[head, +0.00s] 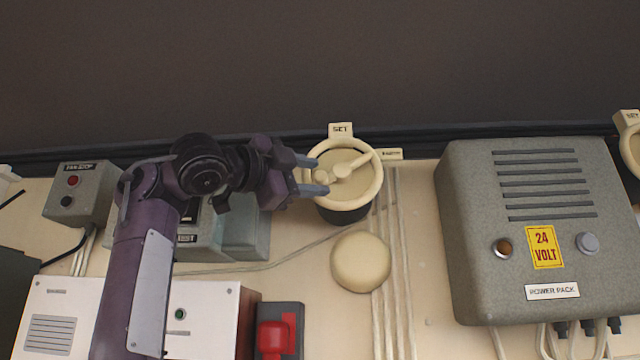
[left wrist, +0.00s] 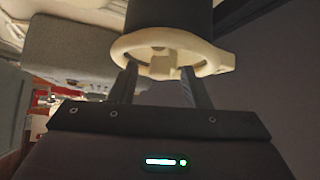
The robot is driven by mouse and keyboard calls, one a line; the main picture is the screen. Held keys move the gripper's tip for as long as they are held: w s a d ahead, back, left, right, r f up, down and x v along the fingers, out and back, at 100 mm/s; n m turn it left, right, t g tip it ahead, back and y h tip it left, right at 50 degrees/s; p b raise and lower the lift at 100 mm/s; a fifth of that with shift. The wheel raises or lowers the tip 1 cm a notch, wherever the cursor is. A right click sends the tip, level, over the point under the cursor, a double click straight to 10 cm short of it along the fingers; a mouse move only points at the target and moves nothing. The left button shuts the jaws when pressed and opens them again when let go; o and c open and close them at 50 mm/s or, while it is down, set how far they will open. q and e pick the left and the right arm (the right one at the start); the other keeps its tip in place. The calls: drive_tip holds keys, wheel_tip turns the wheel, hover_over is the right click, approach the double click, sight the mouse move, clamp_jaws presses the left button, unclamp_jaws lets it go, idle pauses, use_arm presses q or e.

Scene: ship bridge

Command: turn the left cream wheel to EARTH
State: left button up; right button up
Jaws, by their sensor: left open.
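The left cream wheel (head: 378,187) is a round rim with a pointer-like bar inside, mounted on a dark drum. A SET label (head: 341,129) stands at its top, and a second small tag (head: 390,154), too small to read surely, is at its upper right. The bar points toward that upper right side. My left gripper (head: 316,175) is open at the wheel's left edge. In the left wrist view the wheel (left wrist: 215,62) is just beyond the two fingertips (left wrist: 160,72), which straddle part of it. Whether they touch it is unclear. My right gripper is not in view.
A grey power pack box (head: 465,260) is on the right, with cables below. A round cream cover (head: 361,262) is just below the wheel. A grey fan-stop box (head: 80,192) is at the left, and a red switch (head: 273,338) is at the bottom. Another cream wheel (head: 630,150) is at the right edge.

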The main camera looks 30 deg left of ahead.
use_arm(q)
drive_tip(key=b+v, duration=0.2)
drive_tip(key=v, duration=0.3)
drive_tip(key=shift+s+a, duration=0.1)
drive_tip(key=shift+s, duration=0.1)
drive_tip(key=shift+w, duration=0.15)
